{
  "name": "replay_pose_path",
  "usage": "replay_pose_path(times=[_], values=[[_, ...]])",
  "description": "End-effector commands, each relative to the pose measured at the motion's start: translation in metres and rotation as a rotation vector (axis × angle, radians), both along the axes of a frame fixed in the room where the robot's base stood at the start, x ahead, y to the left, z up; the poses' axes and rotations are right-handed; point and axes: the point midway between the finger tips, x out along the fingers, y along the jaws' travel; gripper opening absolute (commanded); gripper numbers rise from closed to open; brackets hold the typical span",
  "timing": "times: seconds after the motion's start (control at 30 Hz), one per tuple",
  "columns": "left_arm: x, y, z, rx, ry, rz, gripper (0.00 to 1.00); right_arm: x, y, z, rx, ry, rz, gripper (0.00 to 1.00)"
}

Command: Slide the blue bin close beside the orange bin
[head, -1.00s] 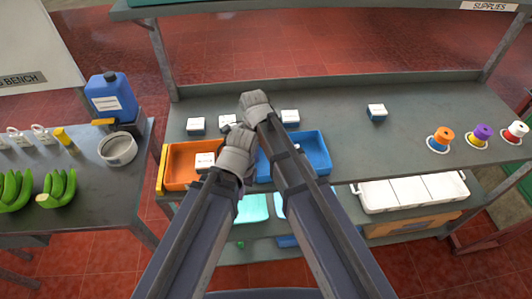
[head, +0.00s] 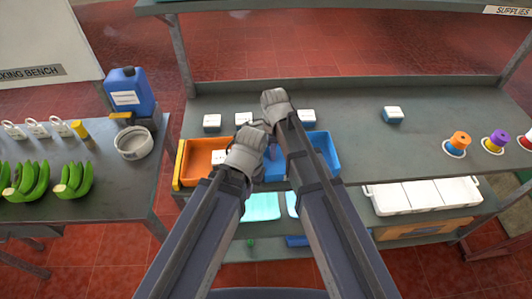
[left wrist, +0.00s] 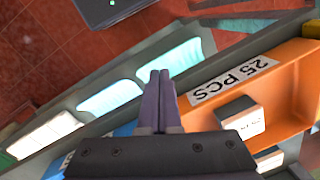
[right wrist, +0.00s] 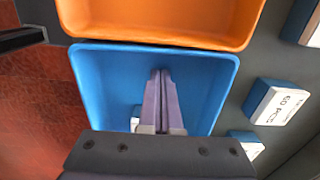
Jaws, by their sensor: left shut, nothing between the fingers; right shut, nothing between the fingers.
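The orange bin (head: 200,150) stands on the shelf at left, with a small white-topped box in it. The blue bin (head: 328,150) is just right of it, its left part hidden behind my arms. In the right wrist view the orange bin (right wrist: 160,42) and blue bin (right wrist: 100,85) lie edge to edge, with at most a thin gap. My right gripper (right wrist: 165,75) is shut and empty, its fingers within the blue bin's outline; contact is unclear. My left gripper (left wrist: 158,80) is shut and empty near the orange bin's labelled front (left wrist: 285,75).
Several small white-topped boxes (head: 393,114) stand on the shelf, some just behind the bins. Coloured spools (head: 457,143) stand at right. White trays (head: 425,193) are on the level below. The bench at left holds bananas (head: 75,180) and a blue canister (head: 130,92).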

Motion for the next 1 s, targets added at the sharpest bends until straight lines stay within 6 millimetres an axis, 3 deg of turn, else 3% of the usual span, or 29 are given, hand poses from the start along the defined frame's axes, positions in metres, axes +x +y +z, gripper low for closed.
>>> replay_pose_path(times=[0.07, 0.6, 0.8, 1.0], values=[[0.000, 0.000, 0.000, 0.000, 0.000, 0.000, 0.00, 0.001, -0.016, 0.000, 0.000, 0.000, -0.002, 0.00], [0.000, 0.000, 0.087, 0.000, 0.000, -0.002, 0.00, 0.002, -0.014, 0.087, 0.000, 0.000, 0.002, 0.00], [0.000, 0.000, 0.101, 0.000, 0.000, -0.003, 0.00, 0.002, -0.014, 0.101, 0.000, 0.000, 0.002, 0.00], [0.000, 0.000, 0.100, 0.000, 0.000, -0.003, 0.00, 0.002, -0.014, 0.100, 0.000, 0.000, 0.002, 0.00]])
